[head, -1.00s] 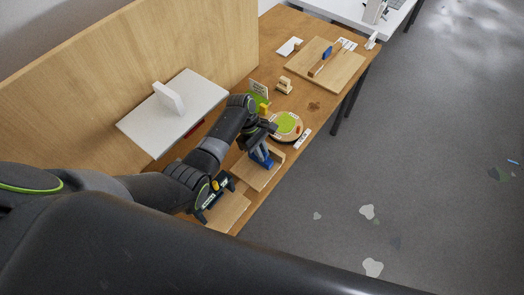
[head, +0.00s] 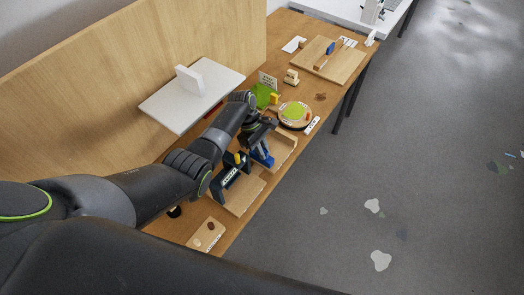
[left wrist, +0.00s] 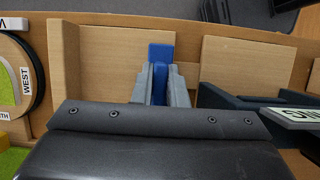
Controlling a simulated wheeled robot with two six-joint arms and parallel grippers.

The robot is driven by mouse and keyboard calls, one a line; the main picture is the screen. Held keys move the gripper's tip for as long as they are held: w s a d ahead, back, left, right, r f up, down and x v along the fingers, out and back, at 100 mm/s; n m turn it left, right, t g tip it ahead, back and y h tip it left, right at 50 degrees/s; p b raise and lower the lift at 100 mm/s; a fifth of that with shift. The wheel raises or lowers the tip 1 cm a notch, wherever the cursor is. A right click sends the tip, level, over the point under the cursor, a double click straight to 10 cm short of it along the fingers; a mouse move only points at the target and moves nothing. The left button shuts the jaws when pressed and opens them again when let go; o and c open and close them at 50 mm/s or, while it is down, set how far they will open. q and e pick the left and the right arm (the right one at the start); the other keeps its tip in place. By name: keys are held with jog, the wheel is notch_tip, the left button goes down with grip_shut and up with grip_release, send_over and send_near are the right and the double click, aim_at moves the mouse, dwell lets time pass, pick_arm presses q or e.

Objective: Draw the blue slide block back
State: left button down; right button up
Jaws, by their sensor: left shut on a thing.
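The blue slide block (head: 264,160) is at the near-left end of a shallow wooden tray (head: 287,152), beside the dark tunnel piece (head: 231,176). My left gripper (head: 259,147) is shut on the block from above. In the left wrist view the block (left wrist: 160,54) shows as an upright blue bar between the grey fingers of the gripper (left wrist: 161,88). Its lower part is hidden by the fingers. The dark tunnel piece (left wrist: 265,103) is close on the right there. My right gripper is not in view.
A round board with a green top (head: 294,113) lies beyond the tray. A white raised shelf (head: 215,80) stands left of my forearm. A wooden board with tools (head: 340,68) lies at the far end.

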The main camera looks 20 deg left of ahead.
pick_arm(q)
jog(key=shift+s+a+f, duration=0.1)
jog(key=shift+s, duration=0.05)
jog(key=c, duration=1.7)
grip_release()
jog(key=shift+o, duration=1)
jog(key=shift+s, duration=0.1)
jog(key=shift+o, duration=0.3)
jog(key=b+v, duration=0.1)
jog(key=v, duration=1.6)
jog(key=shift+a+r, duration=0.15)
jog(key=shift+r, duration=0.15)
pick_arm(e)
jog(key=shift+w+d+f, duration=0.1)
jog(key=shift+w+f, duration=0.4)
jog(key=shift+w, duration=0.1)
